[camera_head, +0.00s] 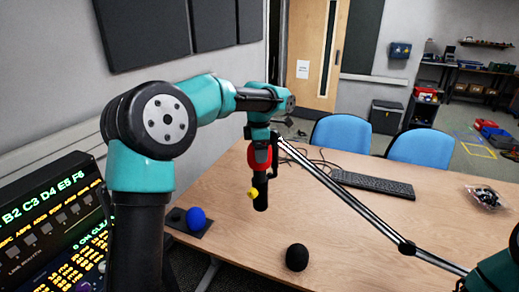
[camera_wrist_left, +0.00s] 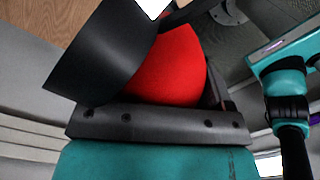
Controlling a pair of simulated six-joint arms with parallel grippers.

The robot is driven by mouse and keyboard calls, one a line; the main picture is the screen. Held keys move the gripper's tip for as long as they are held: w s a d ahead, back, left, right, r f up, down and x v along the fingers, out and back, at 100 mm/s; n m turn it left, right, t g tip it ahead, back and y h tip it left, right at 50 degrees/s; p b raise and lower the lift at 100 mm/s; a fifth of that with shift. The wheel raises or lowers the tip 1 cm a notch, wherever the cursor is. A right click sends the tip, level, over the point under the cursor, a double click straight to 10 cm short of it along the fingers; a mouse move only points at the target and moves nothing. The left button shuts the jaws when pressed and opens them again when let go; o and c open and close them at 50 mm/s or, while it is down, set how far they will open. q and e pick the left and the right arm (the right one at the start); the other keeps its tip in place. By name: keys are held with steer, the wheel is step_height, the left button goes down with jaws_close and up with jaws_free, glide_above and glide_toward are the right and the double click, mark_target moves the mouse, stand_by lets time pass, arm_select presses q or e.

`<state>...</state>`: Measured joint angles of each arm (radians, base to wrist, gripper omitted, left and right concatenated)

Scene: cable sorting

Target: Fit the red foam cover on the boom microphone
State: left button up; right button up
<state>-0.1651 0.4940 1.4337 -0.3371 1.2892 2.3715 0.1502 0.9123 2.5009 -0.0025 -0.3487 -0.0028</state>
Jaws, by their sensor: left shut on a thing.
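My left gripper (camera_head: 259,163) is above the middle of the table, shut on the red foam cover (camera_head: 258,155). The cover also fills the middle of the left wrist view (camera_wrist_left: 178,70). A dark cylinder (camera_head: 261,190) points down directly below the cover. I cannot tell whether it is the microphone body or part of my gripper. The boom (camera_head: 345,196), a thin metal pole, slants from beside the cover down to the lower right. Whether the cover touches the boom's end is unclear. My right gripper is out of view.
A blue foam ball (camera_head: 196,218) sits on a dark tray (camera_head: 177,220) at the left. A black foam ball (camera_head: 297,257) lies on the table front. A small yellow piece (camera_head: 253,192) shows beside the dark cylinder. A keyboard (camera_head: 372,184) and cables are behind the boom.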

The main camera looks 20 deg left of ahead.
arm_select(q)
steer(key=shift+d+f, duration=0.1)
steer(key=shift+f, duration=2.7)
stand_by(1.5)
steer(key=o, duration=0.9)
steer(key=shift+c, duration=0.2)
steer(key=shift+r, duration=3.55)
